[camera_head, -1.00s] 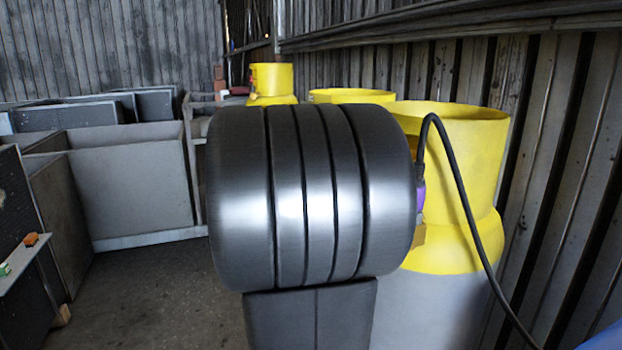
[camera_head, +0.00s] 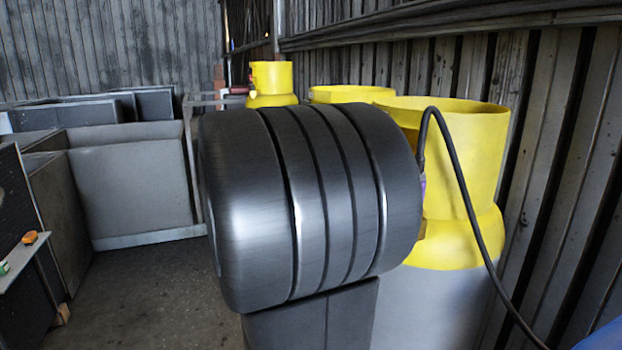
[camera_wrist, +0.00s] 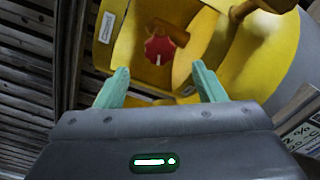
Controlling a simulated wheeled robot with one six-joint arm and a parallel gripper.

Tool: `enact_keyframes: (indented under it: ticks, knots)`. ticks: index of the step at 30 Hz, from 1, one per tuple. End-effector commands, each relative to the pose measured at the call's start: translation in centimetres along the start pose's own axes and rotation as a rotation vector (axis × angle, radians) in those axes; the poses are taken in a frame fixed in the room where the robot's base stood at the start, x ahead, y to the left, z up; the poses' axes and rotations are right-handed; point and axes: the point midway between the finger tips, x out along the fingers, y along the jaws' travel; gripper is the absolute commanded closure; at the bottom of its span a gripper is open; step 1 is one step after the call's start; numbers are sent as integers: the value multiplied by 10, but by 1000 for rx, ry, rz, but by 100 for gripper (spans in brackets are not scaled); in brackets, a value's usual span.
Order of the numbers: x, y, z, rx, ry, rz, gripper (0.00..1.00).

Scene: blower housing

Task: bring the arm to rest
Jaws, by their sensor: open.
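My gripper (camera_wrist: 160,90) shows in the wrist view with its two green fingers spread apart and nothing between them. Beyond the fingertips is a yellow housing (camera_wrist: 205,45) with a red knob (camera_wrist: 160,50) on it. The knob has a white mark. I cannot tell the gap between the fingers and the housing. In the head view, my large dark arm link fills the middle and hides my gripper.
Yellow-topped grey housings (camera_head: 455,150) stand to the right, by the corrugated wall (camera_head: 560,130). Grey panels and bins (camera_head: 130,185) stand at the left. A shelf edge with an orange item (camera_head: 30,237) is at the far left. Floor (camera_head: 150,300) between is clear.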

Motion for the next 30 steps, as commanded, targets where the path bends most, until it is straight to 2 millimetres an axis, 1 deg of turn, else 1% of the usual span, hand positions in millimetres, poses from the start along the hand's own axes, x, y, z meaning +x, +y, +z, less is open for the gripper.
enact_keyframes:
  ticks: [1, 23, 25, 30]
  knots:
    - [8, 0, 1, 0, -4, -2, 37]
    - [113, 1, 2, 0, -4, -2, 37]
    - [112, -2, -1, 62, 0, 2, 37]
    - [111, -2, -1, 233, 0, 1, 37]
